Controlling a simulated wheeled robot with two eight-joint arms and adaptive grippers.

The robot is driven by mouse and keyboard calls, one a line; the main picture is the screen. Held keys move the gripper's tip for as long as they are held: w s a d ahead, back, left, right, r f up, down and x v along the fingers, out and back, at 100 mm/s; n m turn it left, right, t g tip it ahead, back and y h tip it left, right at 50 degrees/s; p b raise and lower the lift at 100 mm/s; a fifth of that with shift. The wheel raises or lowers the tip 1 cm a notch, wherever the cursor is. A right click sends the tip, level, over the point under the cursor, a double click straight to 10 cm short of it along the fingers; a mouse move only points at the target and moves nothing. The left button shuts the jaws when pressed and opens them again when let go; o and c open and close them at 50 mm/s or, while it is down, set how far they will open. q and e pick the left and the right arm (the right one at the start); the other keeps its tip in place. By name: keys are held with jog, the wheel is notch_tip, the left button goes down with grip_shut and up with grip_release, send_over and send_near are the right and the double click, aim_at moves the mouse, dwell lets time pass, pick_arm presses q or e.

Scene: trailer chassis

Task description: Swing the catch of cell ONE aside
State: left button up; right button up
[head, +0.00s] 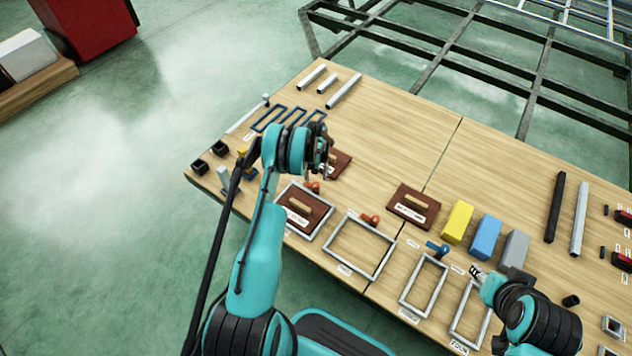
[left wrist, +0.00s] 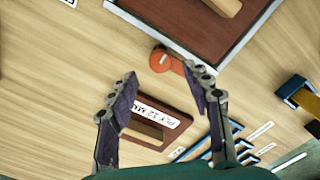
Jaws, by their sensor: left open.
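An orange catch (head: 312,187) sits at the far edge of a grey frame (head: 287,226) that has a brown board (head: 299,214) with a wooden handle in it. The catch also shows in the left wrist view (left wrist: 168,61), with its rounded end beside the fingertips. My left gripper (head: 325,176) is over the table by this catch. In the left wrist view, its fingers (left wrist: 165,88) are apart with nothing held; the right fingertip overlaps the catch's arm, and contact cannot be told. No cell label is readable as ONE.
A second orange catch (head: 370,219) is by an empty frame (head: 333,258). A blue catch (head: 437,249) is by another frame (head: 405,294). A loose brown board (left wrist: 165,110) lies beyond the left fingers. My right gripper (head: 477,271) is near the blue catch.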

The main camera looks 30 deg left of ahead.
aim_at(316, 184)
pick_arm(q)
notch_tip(316, 184, up, 7)
dwell(0.3)
jog(key=shift+r, duration=0.1)
